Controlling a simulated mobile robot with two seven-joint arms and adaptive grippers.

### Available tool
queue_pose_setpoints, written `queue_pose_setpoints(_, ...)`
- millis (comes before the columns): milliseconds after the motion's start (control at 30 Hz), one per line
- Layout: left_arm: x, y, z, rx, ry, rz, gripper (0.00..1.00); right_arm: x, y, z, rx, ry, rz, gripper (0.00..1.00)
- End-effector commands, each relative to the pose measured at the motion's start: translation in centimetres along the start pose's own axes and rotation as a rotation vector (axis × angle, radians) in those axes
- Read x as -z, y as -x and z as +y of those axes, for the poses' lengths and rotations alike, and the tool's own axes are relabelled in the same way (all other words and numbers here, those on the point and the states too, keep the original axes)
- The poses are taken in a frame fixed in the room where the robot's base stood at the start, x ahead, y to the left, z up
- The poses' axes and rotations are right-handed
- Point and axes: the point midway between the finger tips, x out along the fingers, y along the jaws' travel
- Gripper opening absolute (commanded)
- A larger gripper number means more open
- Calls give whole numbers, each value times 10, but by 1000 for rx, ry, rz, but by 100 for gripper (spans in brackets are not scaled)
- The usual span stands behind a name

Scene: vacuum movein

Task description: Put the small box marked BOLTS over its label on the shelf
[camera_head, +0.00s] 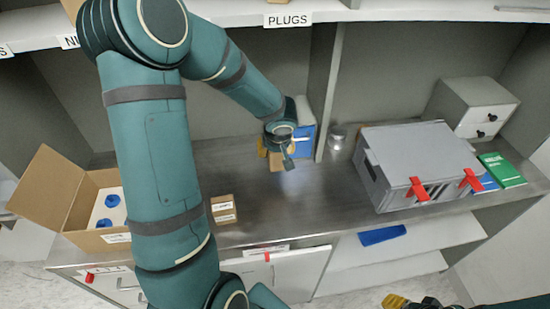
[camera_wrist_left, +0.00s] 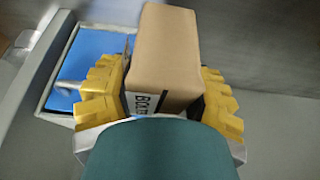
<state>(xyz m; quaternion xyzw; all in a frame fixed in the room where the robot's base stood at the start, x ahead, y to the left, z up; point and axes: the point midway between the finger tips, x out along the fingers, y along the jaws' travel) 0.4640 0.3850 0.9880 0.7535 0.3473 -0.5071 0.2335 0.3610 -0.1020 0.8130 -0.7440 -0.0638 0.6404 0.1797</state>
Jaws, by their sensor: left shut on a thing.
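The small brown box marked BOLTS (camera_wrist_left: 165,60) is between the yellow fingers of my left gripper (camera_wrist_left: 163,95) in the left wrist view; the gripper is shut on it. In the head view my left gripper (camera_head: 277,150) holds it above the back of the counter, and only a brown bit of the box (camera_head: 277,162) shows. The upper shelf (camera_head: 355,12) carries a PLUGS label (camera_head: 288,20) and a partly covered label starting NU (camera_head: 69,42). A label at the far left ends in S (camera_head: 5,51). My right gripper (camera_head: 396,301) is partly cut off at the bottom edge.
A blue and white container (camera_head: 304,135) stands beside my left gripper, near a grey upright divider (camera_head: 327,90). Another small brown box (camera_head: 223,209), an open carton (camera_head: 75,200) and a large grey case (camera_head: 415,165) stand on the counter.

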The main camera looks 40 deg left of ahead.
Motion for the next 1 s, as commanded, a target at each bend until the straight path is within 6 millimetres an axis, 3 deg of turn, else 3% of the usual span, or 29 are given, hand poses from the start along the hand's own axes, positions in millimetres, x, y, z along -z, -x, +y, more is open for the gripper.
queue_pose_setpoints(100,-7,-19,0,2,-2,-3,10,-1,-4,2,0,1,-2,47)
queue_pose_setpoints(333,-14,-35,0,1,0,-2,10,-4,-8,3,1,2,-7,47)
queue_pose_setpoints(533,-25,-62,0,1,-1,-3,10,-6,-12,5,1,4,-12,47)
queue_pose_setpoints(1000,-19,-70,0,0,1,1,10,-5,-10,4,1,3,-9,47)
